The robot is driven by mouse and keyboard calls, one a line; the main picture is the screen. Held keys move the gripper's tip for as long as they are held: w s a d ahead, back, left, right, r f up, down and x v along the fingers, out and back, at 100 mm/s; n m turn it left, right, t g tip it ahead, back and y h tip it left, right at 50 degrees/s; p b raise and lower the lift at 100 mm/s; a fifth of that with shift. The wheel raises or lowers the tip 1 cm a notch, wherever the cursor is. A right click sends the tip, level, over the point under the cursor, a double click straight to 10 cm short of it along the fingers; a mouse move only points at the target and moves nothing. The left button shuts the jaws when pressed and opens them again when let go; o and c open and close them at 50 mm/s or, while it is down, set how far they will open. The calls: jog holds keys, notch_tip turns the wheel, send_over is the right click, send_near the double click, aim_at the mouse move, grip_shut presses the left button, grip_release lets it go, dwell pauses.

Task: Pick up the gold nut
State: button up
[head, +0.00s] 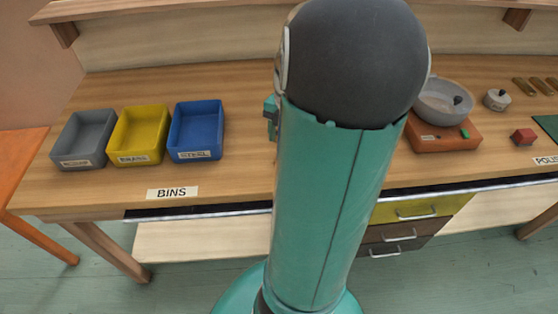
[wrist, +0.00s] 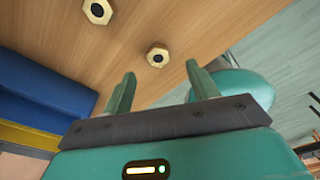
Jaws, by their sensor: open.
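Two gold hex nuts with dark centre holes lie on the wooden table in the wrist view. The nearer gold nut (wrist: 157,57) is just beyond my fingertips, roughly in line with the gap between them. The other gold nut (wrist: 98,11) is farther off, at the top edge. My gripper (wrist: 161,76) is open, with its two green fingers apart and nothing between them. In the head view my own arm covers the middle of the table, and neither nut shows there.
A blue bin (head: 221,131), a yellow bin (head: 163,137) and a grey bin (head: 105,143) stand on the table's left. The blue bin also shows left of my gripper in the wrist view (wrist: 35,78). A grey bowl (head: 436,112) on a red-brown block stands right of my arm.

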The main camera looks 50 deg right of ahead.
jog(key=f, duration=0.3)
jog(key=a+f, duration=0.1)
jog(key=f, duration=0.2)
jog(key=shift+w+a+f, duration=0.1)
jog(key=shift+a+f, duration=0.1)
jog(key=shift+f, duration=0.15)
jog(key=shift+c, duration=0.2)
jog(key=c, duration=1.1)
